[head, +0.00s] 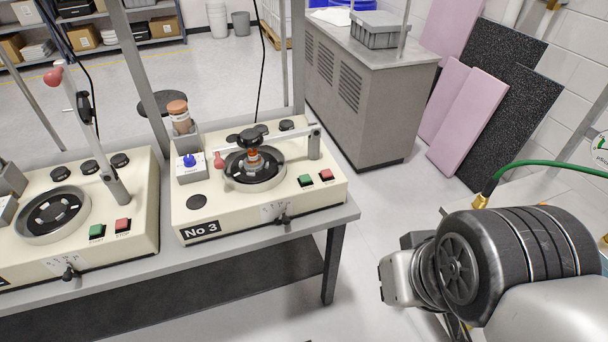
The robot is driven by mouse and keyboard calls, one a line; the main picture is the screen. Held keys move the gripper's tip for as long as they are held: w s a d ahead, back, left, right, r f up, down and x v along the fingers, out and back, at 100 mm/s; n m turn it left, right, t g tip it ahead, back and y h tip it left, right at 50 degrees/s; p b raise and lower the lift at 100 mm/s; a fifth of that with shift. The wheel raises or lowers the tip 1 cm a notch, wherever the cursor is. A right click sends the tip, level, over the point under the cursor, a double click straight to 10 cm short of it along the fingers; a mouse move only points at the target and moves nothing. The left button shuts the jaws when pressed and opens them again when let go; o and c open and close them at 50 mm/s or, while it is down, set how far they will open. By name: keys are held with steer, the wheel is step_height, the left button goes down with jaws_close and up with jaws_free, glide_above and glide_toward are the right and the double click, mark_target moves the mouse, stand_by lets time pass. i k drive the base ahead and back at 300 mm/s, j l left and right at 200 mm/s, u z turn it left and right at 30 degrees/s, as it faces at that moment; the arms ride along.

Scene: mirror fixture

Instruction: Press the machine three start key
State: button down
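The machine marked "No 3" (225,222) is a cream box on the grey bench in the head view. A green key (305,180) sits on its top near the right front, with small lettering by it too small to read. A red key (326,175) sits just right of the green one. A round plate with a brown-and-black stack (254,165) is left of the keys, under a metal lever arm with a red knob (218,160). My arm comes in at the lower right, apart from the machine and the bench. No gripper fingertips show.
A similar machine (125,190) stands to the left, its lever raised, with its own green (97,231) and red (122,225) keys. Upright posts rise behind machine three. A grey cabinet (345,90) stands behind. Open floor (385,200) lies between bench and my arm.

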mark_target(305, 179)
steer(key=i+j+u, duration=0.3)
steer(key=i+j, duration=0.4)
steer(key=i+j+u, duration=0.25)
steer(key=j+z, duration=0.15)
steer(key=i+l, duration=0.05)
